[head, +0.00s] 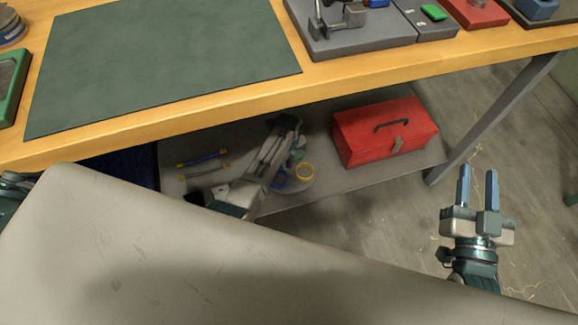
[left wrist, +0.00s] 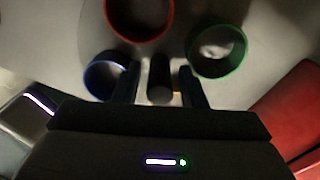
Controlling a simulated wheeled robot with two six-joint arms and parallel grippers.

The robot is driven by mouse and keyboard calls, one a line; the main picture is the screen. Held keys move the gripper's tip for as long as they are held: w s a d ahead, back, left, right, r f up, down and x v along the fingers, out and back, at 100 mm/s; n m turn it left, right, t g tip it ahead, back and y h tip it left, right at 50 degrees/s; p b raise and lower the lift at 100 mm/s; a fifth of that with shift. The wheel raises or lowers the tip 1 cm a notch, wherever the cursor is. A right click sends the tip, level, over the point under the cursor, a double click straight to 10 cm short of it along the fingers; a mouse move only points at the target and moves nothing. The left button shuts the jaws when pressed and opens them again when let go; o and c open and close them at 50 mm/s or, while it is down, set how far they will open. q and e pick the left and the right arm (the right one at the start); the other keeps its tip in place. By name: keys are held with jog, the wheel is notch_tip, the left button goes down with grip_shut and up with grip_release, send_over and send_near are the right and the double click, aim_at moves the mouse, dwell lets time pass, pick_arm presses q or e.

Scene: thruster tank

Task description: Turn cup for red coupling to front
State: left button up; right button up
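Low on the shelf under the bench is a grey round base (head: 300,187) with coloured ring-shaped cups. The red cup (left wrist: 140,12) shows at the top of the left wrist view, cut by the edge; I cannot make it out in the head view. The green cup (left wrist: 217,52) is right of it, and the blue cup (left wrist: 104,76) is at left. A yellow ring (head: 305,172) shows in the head view. My left gripper (head: 294,158) is at the base, fingers apart on either side of a dark post (left wrist: 160,80), with gaps visible. My right gripper (head: 478,188) is open and empty.
A red toolbox (head: 385,132) stands on the shelf (head: 340,180) right of the base. Blue and yellow-ended tools (head: 203,160) lie at left. The bench top (head: 200,122) is above my left arm. The floor around my right gripper is clear.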

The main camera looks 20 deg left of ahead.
pick_arm(q)
jog(key=c, duration=0.7)
jog(key=shift+r+n+p, duration=0.1)
jog(key=shift+n+p, duration=0.2)
jog(key=shift+n, duration=0.1)
jog(key=shift+n+p, duration=0.6)
jog(key=shift+n, duration=0.7)
jog(key=shift+n+p, duration=0.3)
jog(key=shift+n, duration=0.1)
jog(key=shift+n+p, duration=0.4)
jog(key=shift+n, duration=0.9)
